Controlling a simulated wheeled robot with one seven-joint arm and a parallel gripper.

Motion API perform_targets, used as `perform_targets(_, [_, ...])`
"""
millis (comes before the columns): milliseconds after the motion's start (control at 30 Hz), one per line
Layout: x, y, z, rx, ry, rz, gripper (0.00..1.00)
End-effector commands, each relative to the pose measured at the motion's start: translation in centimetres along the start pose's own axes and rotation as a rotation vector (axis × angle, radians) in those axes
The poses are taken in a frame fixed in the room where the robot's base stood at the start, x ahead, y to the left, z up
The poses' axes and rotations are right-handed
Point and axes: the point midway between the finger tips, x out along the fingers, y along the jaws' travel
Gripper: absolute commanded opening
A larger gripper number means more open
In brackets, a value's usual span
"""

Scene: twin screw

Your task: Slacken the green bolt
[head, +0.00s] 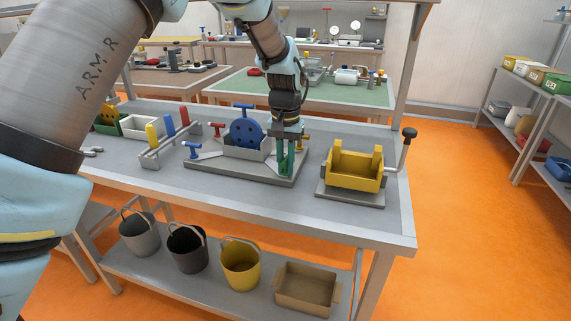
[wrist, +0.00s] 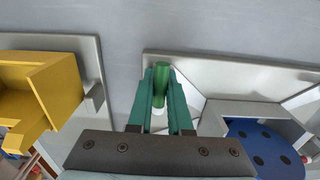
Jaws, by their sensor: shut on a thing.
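The green bolt (wrist: 160,82) shows in the wrist view as a green bar between the two teal fingers of my gripper (wrist: 161,88). My gripper is shut on it. In the head view my gripper (head: 287,160) points down at the front right part of a grey fixture plate (head: 236,175). There the fingers hide most of the bolt. The fixture holds a blue disc with dark holes (head: 248,132) in a light grey housing; the disc also shows in the wrist view (wrist: 262,143). How far the bolt is screwed in cannot be told.
Blue T-handles (head: 192,148), a red one (head: 217,128) and an orange one (head: 304,139) stand around the disc. A yellow cradle (head: 354,174) with a black-knobbed crank (head: 408,135) stands close on the right. Upright coloured handles in a rack (head: 156,158) stand left.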

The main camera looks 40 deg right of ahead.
Motion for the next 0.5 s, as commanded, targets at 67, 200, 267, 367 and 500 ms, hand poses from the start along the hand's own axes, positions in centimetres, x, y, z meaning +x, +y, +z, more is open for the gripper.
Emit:
perform_targets(67, [-0.16, 0.13, -0.17, -0.072, 0.006, 0.002, 0.00])
perform_targets(200, [-0.18, 0.12, -0.19, -0.205, 0.006, 0.002, 0.00])
perform_targets(267, [-0.18, 0.11, -0.19, -0.262, 0.006, 0.002, 0.00])
perform_targets(367, [-0.19, 0.14, -0.20, -0.357, 0.006, 0.002, 0.00])
perform_targets(500, [-0.21, 0.08, -0.22, -0.491, 0.007, 0.003, 0.00])
